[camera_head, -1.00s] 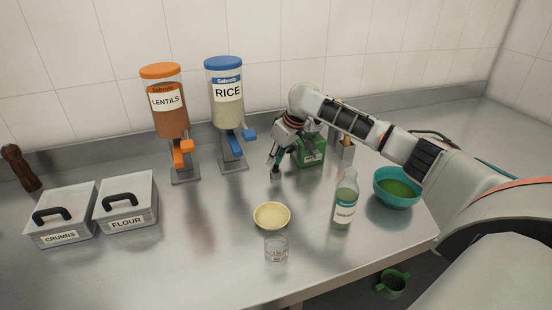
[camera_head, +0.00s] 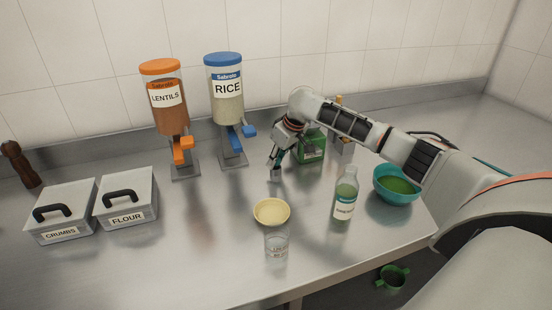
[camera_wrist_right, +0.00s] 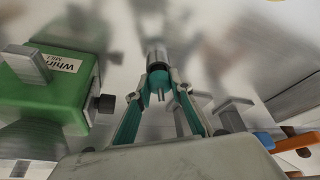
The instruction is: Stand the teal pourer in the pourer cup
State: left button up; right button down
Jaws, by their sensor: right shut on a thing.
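My right gripper (camera_head: 276,156) is over the counter in front of the rice dispenser, pointing down. In the right wrist view it (camera_wrist_right: 158,98) is shut on the teal pourer (camera_wrist_right: 158,79), of which a short teal body shows between the fingers. The pourer cup (camera_wrist_right: 155,52), a small grey metal cylinder, lines up with the pourer's far end; how deep the pourer sits in it is hidden. In the head view the cup (camera_head: 275,175) stands on the counter directly under the fingertips. My left gripper is not in view.
A green box-shaped mill (camera_head: 312,150) stands close right of the gripper. A yellow bowl (camera_head: 271,212), a clear measuring glass (camera_head: 276,246), a bottle (camera_head: 344,200) and a teal bowl (camera_head: 397,190) are nearer. The rice dispenser (camera_head: 229,100) is behind.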

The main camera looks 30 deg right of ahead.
jog(key=shift+f, duration=0.2)
jog(key=c, duration=1.8)
grip_release()
jog(key=shift+o, duration=0.5)
jog(key=shift+f, duration=0.1)
jog(key=v, duration=1.2)
jog(key=shift+s, duration=0.15)
